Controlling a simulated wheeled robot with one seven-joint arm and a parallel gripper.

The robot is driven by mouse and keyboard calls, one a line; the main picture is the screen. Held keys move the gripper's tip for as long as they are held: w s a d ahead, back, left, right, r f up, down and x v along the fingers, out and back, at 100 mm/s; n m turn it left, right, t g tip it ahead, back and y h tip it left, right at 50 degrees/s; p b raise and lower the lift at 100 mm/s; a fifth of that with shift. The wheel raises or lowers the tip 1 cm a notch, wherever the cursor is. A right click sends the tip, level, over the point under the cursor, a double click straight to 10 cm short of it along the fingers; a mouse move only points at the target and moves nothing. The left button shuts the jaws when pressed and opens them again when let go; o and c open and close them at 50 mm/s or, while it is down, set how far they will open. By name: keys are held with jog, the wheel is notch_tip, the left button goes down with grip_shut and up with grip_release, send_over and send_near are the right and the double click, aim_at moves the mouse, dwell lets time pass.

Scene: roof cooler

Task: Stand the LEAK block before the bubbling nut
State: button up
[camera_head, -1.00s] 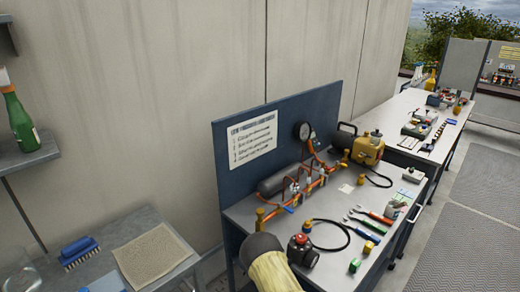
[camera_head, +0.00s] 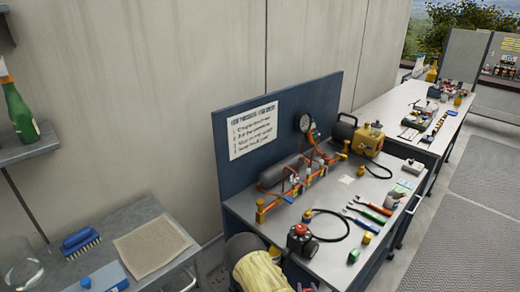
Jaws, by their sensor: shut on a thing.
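A copper pipe run with brass fittings (camera_head: 300,189) stands along the workbench in front of the blue panel. The nuts on it are too small to tell which one bubbles. Small green-and-yellow blocks lie near the bench's front edge, one (camera_head: 354,256) nearer and one (camera_head: 367,238) farther back. I cannot read a LEAK label on either.
A red-and-black device (camera_head: 301,238) stands close to my forearm, with a black hose (camera_head: 345,222) beside it. Several hand tools (camera_head: 370,213) lie at the right. A yellow pump (camera_head: 368,140) stands at the back. A side table with a brush (camera_head: 80,241) and cloth (camera_head: 152,245) is at left.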

dwell(0.4)
jog(key=f, duration=0.2)
jog(key=s+f, duration=0.1)
jog(key=f, duration=0.2)
jog(key=shift+s+f, duration=0.25)
jog(key=shift+f, duration=0.1)
